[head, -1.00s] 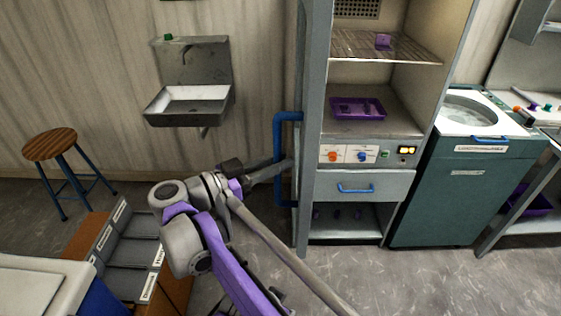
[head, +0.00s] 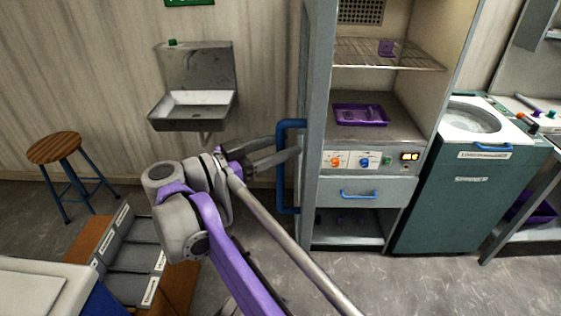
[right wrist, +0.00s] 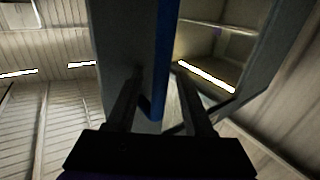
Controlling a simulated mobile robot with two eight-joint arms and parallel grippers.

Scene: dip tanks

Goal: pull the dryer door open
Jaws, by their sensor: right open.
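The dryer (head: 435,105) is a tall grey cabinet with its inside in view. Its grey door (head: 315,110) stands swung well out, seen nearly edge-on, at the left side. A blue upright bar handle (head: 284,180) is on the door's left face; the handle also shows in the right wrist view (right wrist: 160,75). My right gripper (head: 288,147) is open at the handle's upper half, one finger on each side of the bar. In the right wrist view my right gripper (right wrist: 158,85) has the bar between its parted fingers. Contact cannot be told. My left gripper is out of view.
A purple tray (head: 345,121) lies inside the dryer, below a wire shelf (head: 400,57). A wall sink (head: 190,122) and a stool (head: 55,148) are at left. A teal washer-like tank (head: 450,205) adjoins at right.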

